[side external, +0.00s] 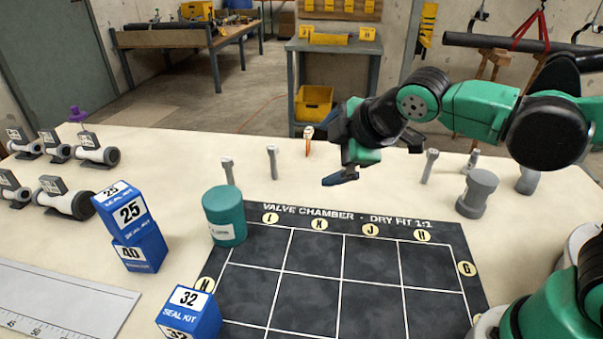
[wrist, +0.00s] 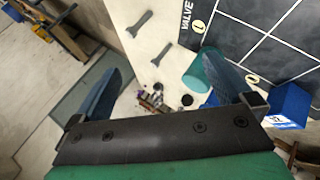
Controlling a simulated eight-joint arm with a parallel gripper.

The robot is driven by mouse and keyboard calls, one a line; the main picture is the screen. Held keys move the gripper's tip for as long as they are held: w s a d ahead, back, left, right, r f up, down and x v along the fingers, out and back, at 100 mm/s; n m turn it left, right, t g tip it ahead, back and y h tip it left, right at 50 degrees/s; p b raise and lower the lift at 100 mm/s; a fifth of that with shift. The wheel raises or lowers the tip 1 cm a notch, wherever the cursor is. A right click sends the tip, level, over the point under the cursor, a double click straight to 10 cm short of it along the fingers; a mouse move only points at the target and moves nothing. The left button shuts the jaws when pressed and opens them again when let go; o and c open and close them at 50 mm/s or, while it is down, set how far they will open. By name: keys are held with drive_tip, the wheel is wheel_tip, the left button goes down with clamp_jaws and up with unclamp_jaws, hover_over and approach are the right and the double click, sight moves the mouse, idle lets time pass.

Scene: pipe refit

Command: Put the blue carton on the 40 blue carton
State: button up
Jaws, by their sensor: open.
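A blue carton marked 25 (side external: 123,212) sits on the blue carton marked 40 (side external: 140,250), turned slightly against it, at the left of the table. Another blue carton marked 32 (side external: 189,313) stands apart from them, nearer the camera. My gripper (side external: 338,150) is open and empty above the far part of the table, well right of the stacked cartons. In the wrist view my gripper's (wrist: 165,85) blue fingers are spread with nothing held. A blue carton (wrist: 289,104) shows there beyond the right finger; its number cannot be read.
A teal canister (side external: 225,217) stands at the black grid mat's (side external: 340,285) far left corner. Upright grey bolts (side external: 273,162) and an orange-handled tool (side external: 308,141) stand behind the mat. Grey pipe fittings (side external: 97,150) lie far left. A grey flanged part (side external: 478,194) stands right.

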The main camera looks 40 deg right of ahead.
drive_tip(key=s+d+f+m+g, duration=0.2)
drive_tip(key=s+d+m, duration=0.3)
drive_tip(key=m, duration=0.7)
drive_tip(key=shift+s+d+f+m, duration=0.2)
drive_tip(key=shift+s+f+m, duration=0.15)
drive_tip(key=shift+s, duration=0.45)
